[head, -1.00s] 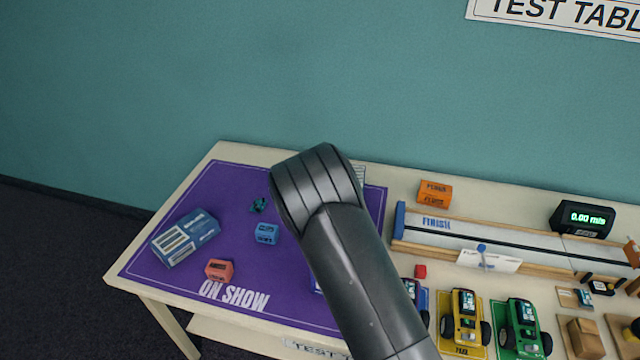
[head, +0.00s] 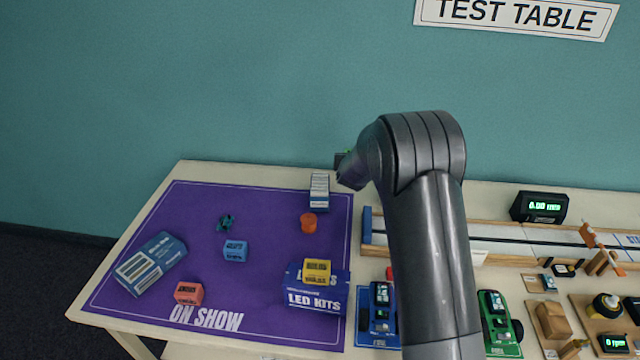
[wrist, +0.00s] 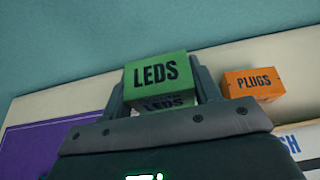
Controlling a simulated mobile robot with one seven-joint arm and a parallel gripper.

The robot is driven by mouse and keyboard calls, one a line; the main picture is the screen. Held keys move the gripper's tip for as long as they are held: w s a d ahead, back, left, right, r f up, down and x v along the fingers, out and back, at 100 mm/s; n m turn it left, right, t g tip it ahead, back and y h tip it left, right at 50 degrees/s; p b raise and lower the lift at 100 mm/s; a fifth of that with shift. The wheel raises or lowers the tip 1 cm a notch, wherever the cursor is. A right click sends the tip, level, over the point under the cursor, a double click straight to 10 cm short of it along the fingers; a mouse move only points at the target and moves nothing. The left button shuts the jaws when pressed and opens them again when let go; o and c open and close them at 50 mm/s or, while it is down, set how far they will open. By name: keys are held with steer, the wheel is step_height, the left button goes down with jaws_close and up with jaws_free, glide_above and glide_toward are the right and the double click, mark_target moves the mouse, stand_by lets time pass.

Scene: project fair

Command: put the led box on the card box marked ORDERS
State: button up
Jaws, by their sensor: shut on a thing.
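The green led box (wrist: 158,72), marked LEDS, is held between the two fingers of my gripper (wrist: 161,86) in the wrist view. No box in view has a readable ORDERS mark. A blue-and-white card box (head: 150,269) lies at the left of the purple mat, and a pale striped box (head: 319,192) stands at its back right; I cannot read either.
The purple mat (head: 190,215) also holds an orange round piece (head: 308,222), small blue (head: 235,250) and red (head: 189,292) boxes, and a yellow box (head: 317,269) on the LED KITS box (head: 317,298). An orange PLUGS box (wrist: 253,83) stands right of my gripper.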

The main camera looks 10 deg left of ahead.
glide_above(320, 183)
step_height(320, 183, down, 7)
steer(key=shift+w+r, duration=0.1)
steer(key=shift+r, duration=0.1)
steer(key=shift+f, duration=2)
steer(key=o, duration=1)
steer(key=shift+f, duration=0.15)
